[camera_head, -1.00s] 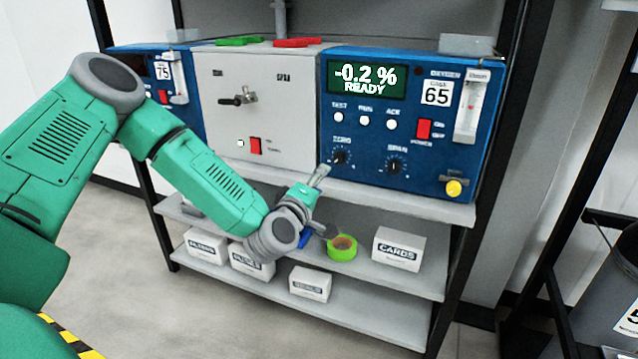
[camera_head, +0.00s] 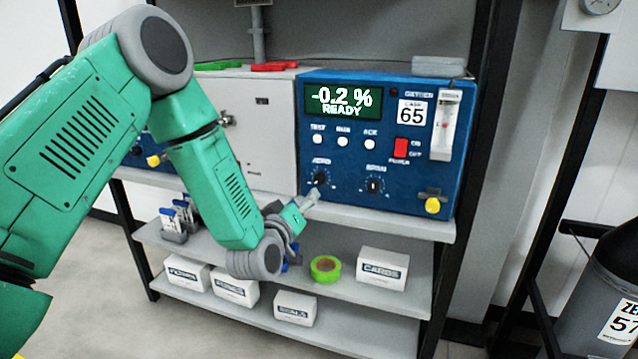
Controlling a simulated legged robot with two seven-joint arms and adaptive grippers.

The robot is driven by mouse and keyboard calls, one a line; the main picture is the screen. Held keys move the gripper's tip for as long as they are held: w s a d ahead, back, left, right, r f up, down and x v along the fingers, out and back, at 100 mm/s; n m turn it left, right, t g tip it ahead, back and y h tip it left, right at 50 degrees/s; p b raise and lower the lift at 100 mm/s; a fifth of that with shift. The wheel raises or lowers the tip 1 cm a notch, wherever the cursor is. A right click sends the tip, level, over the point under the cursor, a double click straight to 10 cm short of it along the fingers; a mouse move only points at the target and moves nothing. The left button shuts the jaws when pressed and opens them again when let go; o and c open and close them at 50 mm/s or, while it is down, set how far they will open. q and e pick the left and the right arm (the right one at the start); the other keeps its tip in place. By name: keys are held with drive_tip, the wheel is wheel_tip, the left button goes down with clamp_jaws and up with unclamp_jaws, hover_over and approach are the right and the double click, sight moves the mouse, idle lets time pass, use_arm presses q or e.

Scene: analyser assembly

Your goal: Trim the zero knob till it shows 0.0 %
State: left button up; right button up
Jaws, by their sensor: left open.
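The blue oxygen analyser (camera_head: 352,170) stands on the upper shelf. Its green display (camera_head: 343,102) reads -0.2 % and READY. The black zero knob (camera_head: 320,178) is at the lower left of its panel, with the black span knob (camera_head: 374,185) to its right. My left gripper (camera_head: 311,198) is open, just below and slightly left of the zero knob; I cannot tell whether it touches the panel. The knob is not hidden by it. My right gripper is not in view.
A grey cabinet (camera_head: 262,130) stands left of the analyser, partly behind my left arm. The lower shelves hold a green tape roll (camera_head: 325,268), a CARDS box (camera_head: 382,268) and other white boxes. A grey bin (camera_head: 610,285) stands at the right.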

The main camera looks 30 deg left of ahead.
sight(318, 181)
use_arm(q)
drive_tip(key=b+x, duration=0.2)
drive_tip(key=x, duration=0.9)
drive_tip(key=shift+w, duration=0.15)
